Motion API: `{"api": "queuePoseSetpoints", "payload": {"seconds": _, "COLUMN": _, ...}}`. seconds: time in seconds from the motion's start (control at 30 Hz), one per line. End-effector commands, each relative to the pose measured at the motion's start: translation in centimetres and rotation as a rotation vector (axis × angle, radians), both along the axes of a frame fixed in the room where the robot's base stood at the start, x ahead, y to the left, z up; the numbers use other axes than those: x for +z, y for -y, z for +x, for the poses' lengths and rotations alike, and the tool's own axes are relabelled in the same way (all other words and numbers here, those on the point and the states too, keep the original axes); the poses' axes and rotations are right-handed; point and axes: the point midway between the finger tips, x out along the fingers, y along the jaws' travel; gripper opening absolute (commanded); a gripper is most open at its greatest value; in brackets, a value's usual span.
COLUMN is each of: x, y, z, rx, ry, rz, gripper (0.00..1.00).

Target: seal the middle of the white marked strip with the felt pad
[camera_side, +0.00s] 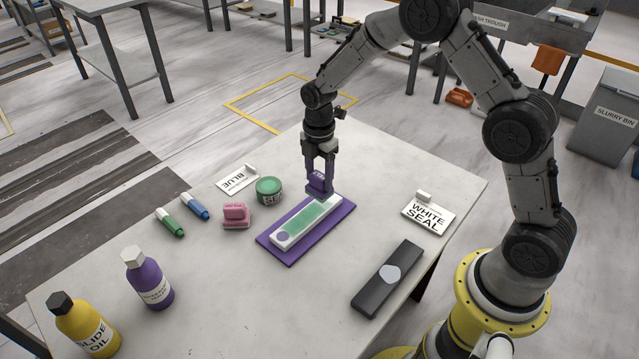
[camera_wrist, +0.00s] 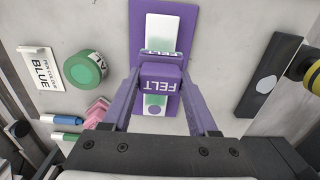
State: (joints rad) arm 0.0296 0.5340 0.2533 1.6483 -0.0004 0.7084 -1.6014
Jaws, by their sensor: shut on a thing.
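The purple felt pad (camera_side: 318,184) is held between the fingers of my gripper (camera_side: 319,174), which points straight down. The pad also shows in the wrist view (camera_wrist: 160,72), with its FELT lettering. The white strip (camera_side: 335,203) lies on a purple mat (camera_side: 264,239). Its middle is coloured green (camera_side: 305,221), and a purple disc (camera_side: 283,236) marks its near end. In the side view the pad is over the far part of the strip; I cannot tell whether it touches. In the wrist view the pad hides part of the strip.
A green tin (camera_side: 269,190), pink block (camera_side: 236,215), BLUE card (camera_side: 238,179) and two markers (camera_side: 182,215) lie left of the mat. A WHITE SEAL card (camera_side: 428,213) and dark bar (camera_side: 388,279) lie right. Two bottles (camera_side: 148,278) stand near left.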

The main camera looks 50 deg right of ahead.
Motion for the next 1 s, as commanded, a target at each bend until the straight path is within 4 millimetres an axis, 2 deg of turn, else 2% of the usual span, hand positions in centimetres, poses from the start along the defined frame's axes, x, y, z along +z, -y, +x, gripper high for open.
{"api": "queuePoseSetpoints", "payload": {"seconds": 0.13, "x": 0.9, "y": 0.0, "z": 0.1, "rx": 0.000, "ry": 0.003, "rz": 0.000, "gripper": 0.15}}
{"api": "queuePoseSetpoints", "payload": {"seconds": 0.57, "x": 1.3, "y": 0.0, "z": 0.1, "rx": 0.000, "ry": 0.004, "rz": 0.000, "gripper": 0.15}}
{"api": "queuePoseSetpoints", "payload": {"seconds": 0.83, "x": 3.5, "y": 0.0, "z": 0.1, "rx": 0.000, "ry": 0.006, "rz": 0.000, "gripper": 0.15}}
{"api": "queuePoseSetpoints", "payload": {"seconds": 1.0, "x": 4.0, "y": 0.0, "z": 0.1, "rx": 0.000, "ry": 0.003, "rz": 0.000, "gripper": 0.15}}
